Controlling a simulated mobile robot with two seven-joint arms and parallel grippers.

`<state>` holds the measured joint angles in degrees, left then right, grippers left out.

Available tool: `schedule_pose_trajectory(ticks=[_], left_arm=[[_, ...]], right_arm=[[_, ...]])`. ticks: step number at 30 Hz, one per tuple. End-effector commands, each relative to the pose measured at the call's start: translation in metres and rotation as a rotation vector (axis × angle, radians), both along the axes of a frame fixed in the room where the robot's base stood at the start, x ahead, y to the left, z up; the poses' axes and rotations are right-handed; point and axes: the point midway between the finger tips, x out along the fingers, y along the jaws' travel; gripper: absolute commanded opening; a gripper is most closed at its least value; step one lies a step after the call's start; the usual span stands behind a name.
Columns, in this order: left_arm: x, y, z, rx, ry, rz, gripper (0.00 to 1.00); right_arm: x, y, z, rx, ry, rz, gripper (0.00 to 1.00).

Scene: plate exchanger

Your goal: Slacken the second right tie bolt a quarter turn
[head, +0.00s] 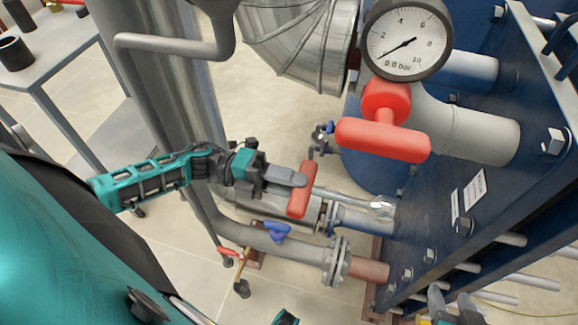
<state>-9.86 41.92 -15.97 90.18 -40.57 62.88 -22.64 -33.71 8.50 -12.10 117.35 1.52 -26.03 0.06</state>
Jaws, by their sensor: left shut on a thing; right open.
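My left gripper (298,181) is shut on the red crossbar of a T-handled tool (302,196). The tool's silver shaft runs right to a socket-like end (382,207), which appears apart from the bolt heads. The blue end plate (480,160) of the exchanger stands at the right. My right gripper (456,308) is open at the bottom edge, partly cut off, below the plate.
A gauge (407,40) reads 0.0 bar. A red valve handle (383,140) juts out below it. Grey pipes (470,130) enter the plate, and a blue-handled valve (277,232) sits on a lower pipe. A grey workbench (60,60) stands at upper left.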

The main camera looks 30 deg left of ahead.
Motion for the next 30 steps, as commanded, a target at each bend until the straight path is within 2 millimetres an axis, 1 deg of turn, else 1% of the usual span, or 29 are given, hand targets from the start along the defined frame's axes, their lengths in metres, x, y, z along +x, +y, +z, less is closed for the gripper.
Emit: schedule_pose_trajectory(ticks=[1, 6, 15, 21, 30], left_arm=[[0.002, -0.006, 0.003, -0.004, -0.004, -0.002, 0.00], [0.009, -0.031, 0.003, -0.005, -0.005, -0.005, 0.00], [0.020, -0.070, 0.003, -0.004, -0.003, -0.005, 0.00], [0.024, -0.084, 0.002, -0.002, -0.004, -0.005, 0.00], [0.025, -0.088, 0.002, 0.000, -0.002, -0.005, 0.00]], right_arm=[[0.000, 0.000, 0.001, -0.001, 0.000, 0.001, 0.48], [-0.001, -0.002, 0.003, -0.004, -0.001, -0.001, 0.48], [-0.006, -0.007, -0.002, -0.013, 0.013, -0.008, 0.48], [-0.008, -0.008, -0.002, -0.013, 0.014, -0.009, 0.48], [-0.007, -0.007, -0.002, -0.013, 0.013, -0.009, 0.48]])
